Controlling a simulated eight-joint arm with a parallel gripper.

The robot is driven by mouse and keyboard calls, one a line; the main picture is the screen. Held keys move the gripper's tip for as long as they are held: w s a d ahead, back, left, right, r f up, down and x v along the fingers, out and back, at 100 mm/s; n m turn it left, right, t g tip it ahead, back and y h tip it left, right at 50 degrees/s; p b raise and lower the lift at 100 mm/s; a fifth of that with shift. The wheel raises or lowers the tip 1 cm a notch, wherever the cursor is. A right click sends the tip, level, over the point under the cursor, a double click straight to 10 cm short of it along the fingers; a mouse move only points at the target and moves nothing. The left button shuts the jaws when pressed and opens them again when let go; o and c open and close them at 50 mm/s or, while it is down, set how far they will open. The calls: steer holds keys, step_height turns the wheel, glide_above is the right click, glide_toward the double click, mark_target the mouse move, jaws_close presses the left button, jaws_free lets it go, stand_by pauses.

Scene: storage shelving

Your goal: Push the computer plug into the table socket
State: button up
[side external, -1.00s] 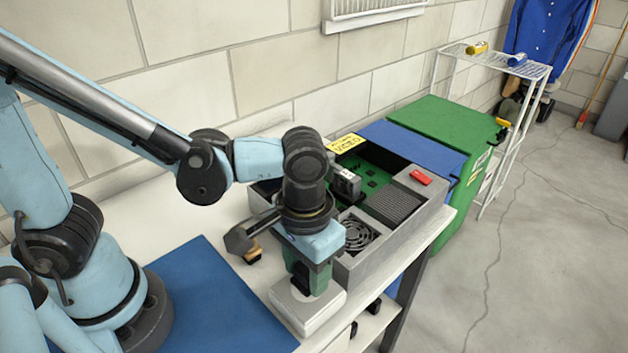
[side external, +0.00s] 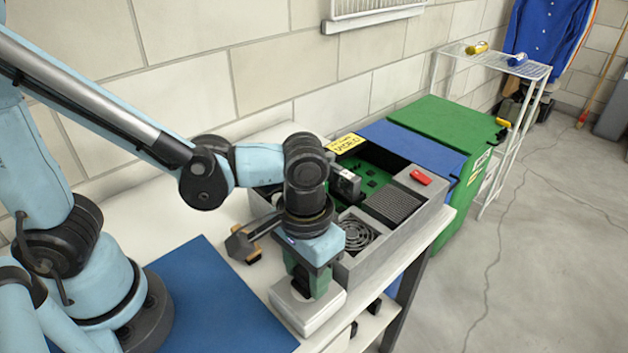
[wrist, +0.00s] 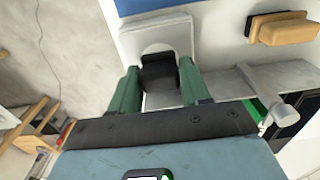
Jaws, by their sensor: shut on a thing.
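My gripper (side external: 313,285) points down at the white table socket (side external: 308,313), a block on the front part of the white table. In the wrist view, the green fingers of my gripper (wrist: 159,76) are shut on a dark plug (wrist: 160,73). The plug lies at the rounded recess of the white socket (wrist: 172,28). I cannot tell how deep the plug sits in it.
An open grey computer case (side external: 400,235) with a fan stands close right of my gripper. A blue mat (side external: 205,300) covers the table's near left. The table edge is close to the socket.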

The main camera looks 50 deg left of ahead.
steer(key=shift+f, duration=0.25)
steer(key=o, duration=1)
steer(key=shift+o, duration=0.2)
step_height(320, 180, up, 12)
stand_by(0.4)
steer(key=w+a+f+t, duration=0.1)
steer(key=w+a+t, duration=0.1)
steer(key=a, duration=0.6)
steer(key=w+a+f+t, duration=0.2)
steer(key=a+t, duration=0.3)
steer(key=a, duration=0.3)
steer(key=shift+w+a+f, duration=0.15)
steer(key=shift+w+a, duration=0.15)
steer(key=shift+w, duration=0.05)
